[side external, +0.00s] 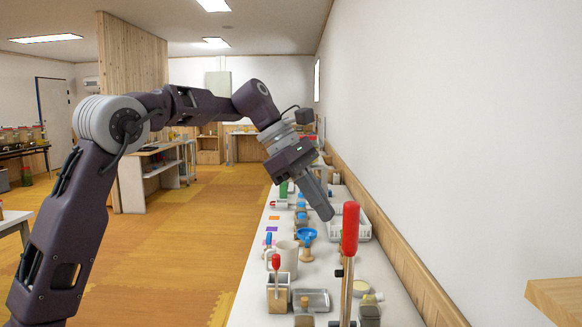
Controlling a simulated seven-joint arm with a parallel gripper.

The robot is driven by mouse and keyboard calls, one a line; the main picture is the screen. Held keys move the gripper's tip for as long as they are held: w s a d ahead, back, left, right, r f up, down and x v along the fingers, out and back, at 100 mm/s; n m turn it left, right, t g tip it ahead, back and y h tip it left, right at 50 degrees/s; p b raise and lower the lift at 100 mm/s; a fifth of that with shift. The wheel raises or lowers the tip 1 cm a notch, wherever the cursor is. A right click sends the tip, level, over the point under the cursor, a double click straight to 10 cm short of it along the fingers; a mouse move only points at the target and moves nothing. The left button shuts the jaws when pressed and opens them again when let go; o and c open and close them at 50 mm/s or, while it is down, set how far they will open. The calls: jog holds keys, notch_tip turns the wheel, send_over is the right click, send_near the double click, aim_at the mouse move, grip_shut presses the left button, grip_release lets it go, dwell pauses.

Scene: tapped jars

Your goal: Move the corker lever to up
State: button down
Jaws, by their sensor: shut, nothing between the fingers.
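A tall lever with a red grip (350,228) on a metal rod stands at the front right of the white table; it looks like the corker lever. Its rod runs down past the bottom edge of the picture, so its base is not fully seen. The grip points upward here. My gripper (327,214) is shut and empty, pointing down and to the right. In the picture its tip is just left of the red grip, with a gap between them; their distance in depth is hard to tell.
A smaller red-handled tool (276,263) stands in a wood-sided holder beside a pale mug (287,258). A blue funnel-like piece (306,234), a glass dish (310,299) and a white basket (360,226) are also on the table. A wall runs along the right.

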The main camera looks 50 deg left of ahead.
jog(key=w+r+v, duration=0.1)
jog(key=v, duration=0.9)
jog(key=shift+w, duration=0.35)
jog(key=shift+d+r, duration=0.15)
jog(key=shift+r, duration=0.05)
jog(key=s+d+m+t+y, duration=0.1)
jog(key=s+d+m+y, duration=0.15)
jog(key=s+m, duration=0.7)
jog(key=s+d+f+m+t+y, duration=0.1)
jog(key=s+f+m+y, duration=0.2)
jog(key=s+f+m, duration=0.9)
jog(key=s+f, duration=0.8)
jog(key=s, duration=0.1)
jog(key=shift+s, duration=0.2)
